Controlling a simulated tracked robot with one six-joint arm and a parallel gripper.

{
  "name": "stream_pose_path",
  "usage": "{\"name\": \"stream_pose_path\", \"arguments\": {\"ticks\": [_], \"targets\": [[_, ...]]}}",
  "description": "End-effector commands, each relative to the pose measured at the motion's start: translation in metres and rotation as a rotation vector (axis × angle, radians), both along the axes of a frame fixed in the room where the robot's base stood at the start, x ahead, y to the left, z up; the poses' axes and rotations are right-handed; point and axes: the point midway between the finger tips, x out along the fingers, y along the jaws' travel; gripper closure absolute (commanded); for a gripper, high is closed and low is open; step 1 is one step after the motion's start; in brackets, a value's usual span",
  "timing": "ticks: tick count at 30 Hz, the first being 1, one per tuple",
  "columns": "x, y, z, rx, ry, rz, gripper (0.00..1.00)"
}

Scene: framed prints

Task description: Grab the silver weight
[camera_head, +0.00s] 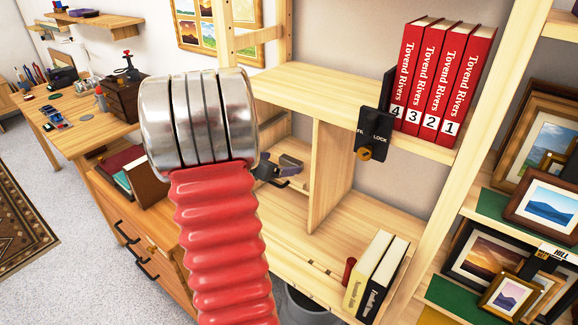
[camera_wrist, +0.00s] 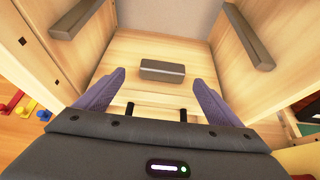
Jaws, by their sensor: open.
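A grey block with a silvery stripe (camera_wrist: 162,70), which looks like the silver weight, lies in a pale wooden compartment in the wrist view. My gripper (camera_wrist: 159,82) is open, with its purple-grey fingers to the left and right of the block. The block sits just beyond the fingertips, and the fingers look apart from it. In the head view, a dark grey form in the shelf opening (camera_head: 283,168) looks like my gripper. My silver and red arm hides part of it, and I cannot clearly make out the block there.
Wooden walls (camera_wrist: 205,30) with dark grey bars (camera_wrist: 77,18) flank the compartment. Red numbered books (camera_head: 440,80) stand on the shelf above, beside a black lock box (camera_head: 372,132). Two books (camera_head: 375,275) stand lower right. Framed pictures (camera_head: 548,205) fill the right side.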

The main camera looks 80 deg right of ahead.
Motion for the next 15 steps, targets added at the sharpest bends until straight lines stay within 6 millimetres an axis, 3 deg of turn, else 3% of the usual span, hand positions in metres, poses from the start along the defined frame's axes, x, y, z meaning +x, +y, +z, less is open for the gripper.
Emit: {"name": "stream_pose_path", "arguments": {"ticks": [9, 15], "targets": [[-0.015, -0.030, -0.018, 0.002, 0.000, -0.002, 0.12], [-0.018, -0.039, -0.024, 0.001, 0.000, 0.001, 0.12]]}}
